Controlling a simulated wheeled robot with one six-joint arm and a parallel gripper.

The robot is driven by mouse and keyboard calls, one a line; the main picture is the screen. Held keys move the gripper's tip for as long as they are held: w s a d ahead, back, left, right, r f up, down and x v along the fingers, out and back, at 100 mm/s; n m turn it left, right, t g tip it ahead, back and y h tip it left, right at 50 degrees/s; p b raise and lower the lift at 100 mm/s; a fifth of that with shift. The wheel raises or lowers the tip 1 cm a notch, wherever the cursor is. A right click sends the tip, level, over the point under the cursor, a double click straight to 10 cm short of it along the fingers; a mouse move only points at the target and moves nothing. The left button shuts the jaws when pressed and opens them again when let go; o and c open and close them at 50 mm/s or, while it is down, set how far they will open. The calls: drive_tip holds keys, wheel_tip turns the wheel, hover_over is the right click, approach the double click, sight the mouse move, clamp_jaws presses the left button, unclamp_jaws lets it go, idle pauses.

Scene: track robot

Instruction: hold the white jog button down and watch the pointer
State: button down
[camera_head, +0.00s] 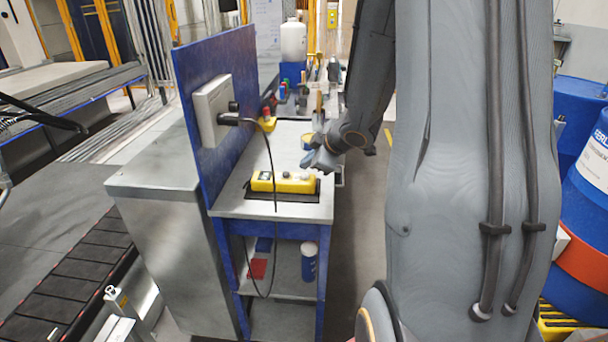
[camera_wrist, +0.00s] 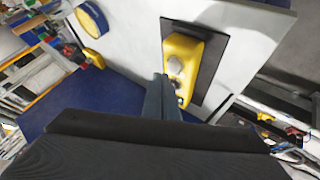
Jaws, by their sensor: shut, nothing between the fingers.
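A yellow control box (camera_head: 292,186) with a cable lies on a dark mat on the workbench. In the wrist view the box (camera_wrist: 187,50) shows a grey knob (camera_wrist: 176,65) and small buttons near my fingers. I cannot tell for sure which is the white jog button; part of the box is hidden behind my fingers. My gripper (camera_head: 314,163) is shut and empty, above the far right part of the box in the head view. In the wrist view its fingertips (camera_wrist: 161,77) overlap the box's left edge; contact cannot be told. I cannot make out a pointer.
A blue upright panel (camera_head: 195,70) with a grey box (camera_head: 211,108) stands along the bench's left side; a dark cable hangs in front. A blue-rimmed yellow round thing (camera_wrist: 92,19) lies beyond the control box. Bottles stand at the back. Blue drums (camera_head: 580,100) stand right.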

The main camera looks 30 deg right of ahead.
drive_tip(key=shift+f, duration=0.15)
idle(0.7)
drive_tip(key=shift+f, duration=0.3)
drive_tip(key=shift+f+b, duration=0.45)
drive_tip(key=shift+b, duration=0.05)
idle(3.1)
drive_tip(key=shift+s, duration=0.1)
idle(0.7)
drive_tip(key=shift+r+p, duration=0.9)
drive_tip(key=shift+p, duration=0.15)
drive_tip(key=shift+r, duration=0.1)
wheel_tip(320, 180, up, 5)
drive_tip(key=p, duration=0.5)
